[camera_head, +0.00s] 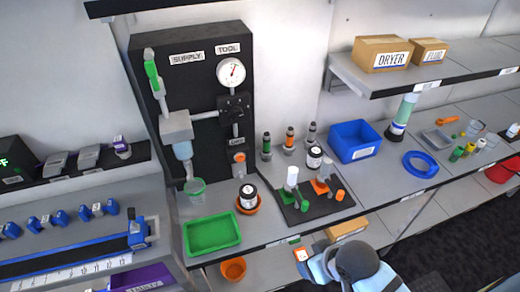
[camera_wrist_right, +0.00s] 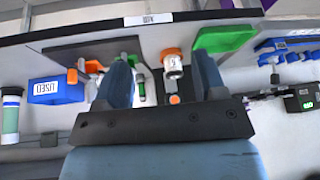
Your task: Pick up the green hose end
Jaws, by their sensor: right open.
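A fitting with a green collar (camera_head: 266,146) stands upright at the back of the counter, leftmost of three similar fittings. Another green hand-sized piece (camera_head: 152,74) hangs upright at the panel's upper left. I cannot tell for certain which is the green hose end. In the right wrist view, a dark fitting with a green band (camera_wrist_right: 141,88) shows between the fingers, farther off and partly hidden. My right gripper (camera_wrist_right: 160,58) is open and empty. In the head view my right arm is at the bottom, in front of the counter edge. My left gripper is not in view.
A blue bin (camera_head: 354,141) stands right of the fittings. A shelf (camera_head: 440,85) with boxes overhangs the right side.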

